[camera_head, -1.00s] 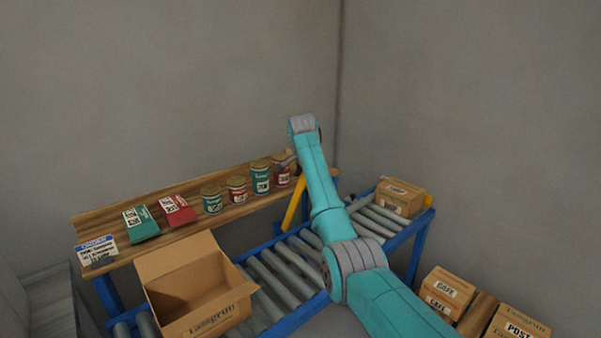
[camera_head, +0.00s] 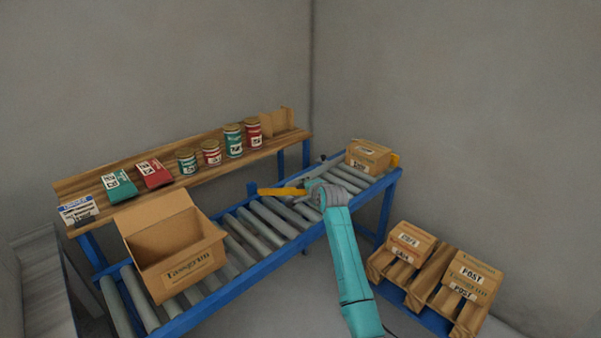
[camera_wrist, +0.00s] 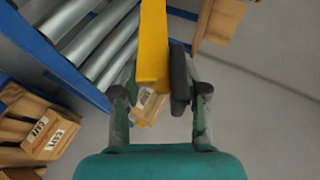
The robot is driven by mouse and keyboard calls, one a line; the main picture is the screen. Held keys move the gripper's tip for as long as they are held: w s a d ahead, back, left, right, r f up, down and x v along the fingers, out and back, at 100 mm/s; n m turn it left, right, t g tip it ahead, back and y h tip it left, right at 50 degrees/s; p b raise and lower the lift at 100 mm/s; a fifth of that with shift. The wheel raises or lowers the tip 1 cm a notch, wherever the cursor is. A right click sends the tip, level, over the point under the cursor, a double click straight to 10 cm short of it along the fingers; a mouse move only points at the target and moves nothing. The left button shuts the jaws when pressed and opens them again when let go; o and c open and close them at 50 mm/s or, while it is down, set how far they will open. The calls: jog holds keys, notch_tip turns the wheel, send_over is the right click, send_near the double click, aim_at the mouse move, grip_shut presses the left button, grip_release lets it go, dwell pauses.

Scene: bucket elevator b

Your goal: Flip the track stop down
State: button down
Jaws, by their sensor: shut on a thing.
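The track stop is a yellow bar (camera_head: 280,191) lying nearly level across the roller conveyor (camera_head: 262,214), at about the middle of its length. In the wrist view the yellow bar (camera_wrist: 153,42) runs from the top edge down between my fingers. My gripper (camera_wrist: 152,80) is shut on the bar, with the dark pad of the right finger against its side. In the head view my arm reaches in from the lower right and its wrist covers the bar's right end, so my fingers are mostly hidden there.
An open carton (camera_head: 178,252) stands on the rollers at left, a closed box (camera_head: 368,157) at the far right end. A wooden shelf (camera_head: 130,209) with cans and packets runs behind. A pallet with boxes (camera_head: 410,242) stands on the floor at right.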

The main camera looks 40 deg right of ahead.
jog(key=s+f+t, duration=0.1)
jog(key=s+f, duration=0.3)
jog(key=f, duration=0.9)
jog(key=shift+s, duration=0.1)
jog(key=c, duration=0.6)
grip_release()
jog(key=shift+r, duration=0.1)
jog(key=v, duration=1.2)
